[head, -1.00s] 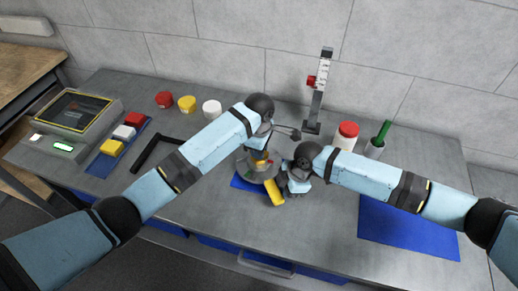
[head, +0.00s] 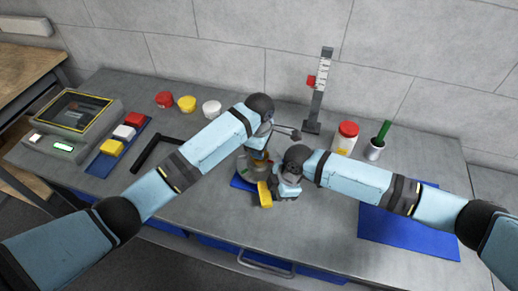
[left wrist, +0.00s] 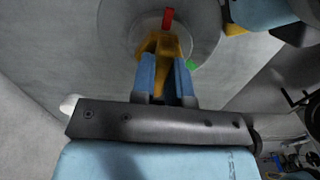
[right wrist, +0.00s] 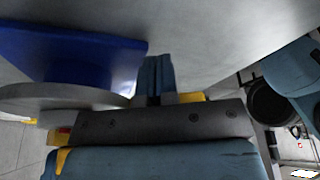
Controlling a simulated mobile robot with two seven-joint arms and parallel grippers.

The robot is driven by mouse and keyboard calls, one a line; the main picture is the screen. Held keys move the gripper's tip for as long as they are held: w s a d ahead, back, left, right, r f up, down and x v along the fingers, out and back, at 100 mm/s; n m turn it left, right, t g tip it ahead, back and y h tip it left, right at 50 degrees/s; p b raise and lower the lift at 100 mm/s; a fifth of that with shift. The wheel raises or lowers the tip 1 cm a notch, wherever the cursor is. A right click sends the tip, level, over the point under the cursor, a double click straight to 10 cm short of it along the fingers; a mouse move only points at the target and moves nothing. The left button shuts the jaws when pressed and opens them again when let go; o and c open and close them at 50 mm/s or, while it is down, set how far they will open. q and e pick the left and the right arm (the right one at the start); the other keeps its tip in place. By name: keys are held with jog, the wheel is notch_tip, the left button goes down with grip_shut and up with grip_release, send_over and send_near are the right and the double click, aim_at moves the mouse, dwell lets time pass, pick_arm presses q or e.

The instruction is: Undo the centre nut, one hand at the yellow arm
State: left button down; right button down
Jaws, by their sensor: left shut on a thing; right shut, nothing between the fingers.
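The grey round hub (head: 245,167) stands at the middle of the bench, partly hidden by my arms. In the left wrist view my left gripper (left wrist: 165,70) is shut on the yellow-orange centre nut (left wrist: 160,46), over the grey disc (left wrist: 207,35). A red mark and a green mark show on the disc. The yellow arm (head: 264,195) sticks out at the hub's front side; its end also shows in the left wrist view (left wrist: 235,29). My right gripper (head: 275,186) is shut and empty, close beside the yellow arm. In the right wrist view its fingers (right wrist: 158,75) are together; contact is unclear.
A grey post with a scale (head: 319,95) stands behind the hub. A red-lidded jar (head: 345,138) and a cup with a green stick (head: 375,149) stand right of it. A blue mat (head: 405,228) lies front right. A black angled bar (head: 150,150) lies left.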

aim_at(266, 196)
pick_arm(q)
jog(key=shift+r, duration=0.1)
pick_arm(e)
jog(key=shift+a, duration=0.15)
jog(key=shift+s+a, duration=0.15)
jog(key=shift+a, duration=0.6)
jog(key=shift+s+a, duration=0.15)
jog(key=shift+a, duration=0.55)
pick_arm(q)
jog(key=c, duration=0.6)
grip_release()
jog(key=shift+r, duration=3.65)
